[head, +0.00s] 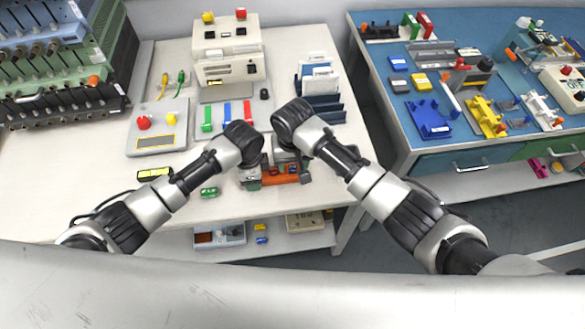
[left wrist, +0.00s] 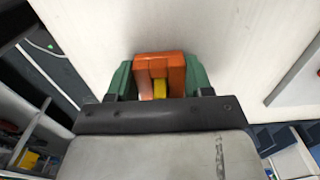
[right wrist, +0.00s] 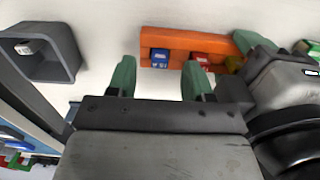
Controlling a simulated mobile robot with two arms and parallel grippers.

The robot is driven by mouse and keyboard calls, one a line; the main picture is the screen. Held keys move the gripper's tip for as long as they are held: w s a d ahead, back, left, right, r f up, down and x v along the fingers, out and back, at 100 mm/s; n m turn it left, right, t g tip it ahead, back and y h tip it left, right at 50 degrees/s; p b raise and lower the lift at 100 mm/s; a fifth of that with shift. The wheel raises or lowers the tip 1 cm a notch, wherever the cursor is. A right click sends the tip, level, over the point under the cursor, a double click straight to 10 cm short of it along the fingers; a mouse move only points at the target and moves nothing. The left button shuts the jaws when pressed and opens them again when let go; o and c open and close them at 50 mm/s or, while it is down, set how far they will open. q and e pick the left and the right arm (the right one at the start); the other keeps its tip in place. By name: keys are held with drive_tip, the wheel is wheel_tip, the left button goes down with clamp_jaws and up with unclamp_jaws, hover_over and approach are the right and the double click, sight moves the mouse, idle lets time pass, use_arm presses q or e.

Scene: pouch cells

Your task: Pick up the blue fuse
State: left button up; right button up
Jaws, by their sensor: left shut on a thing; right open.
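An orange fuse holder (head: 281,180) lies near the table's front edge. The right gripper (head: 291,170) partly covers the holder in the head view.
A grey open box (right wrist: 70,55) with a small item inside stands left of the holder in the right wrist view. A green part (head: 209,192) and a black-yellow device (head: 154,173) lie on the white table (head: 60,180). A blue-topped bench (head: 400,135) stands at the right.

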sight(293, 168)
drive_tip(key=shift+f, duration=1.3)
clamp_jaws()
use_arm(q)
drive_tip(key=o, duration=1)
drive_tip(key=shift+o, duration=0.2)
use_arm(e)
wheel_tip(293, 168, up, 10)
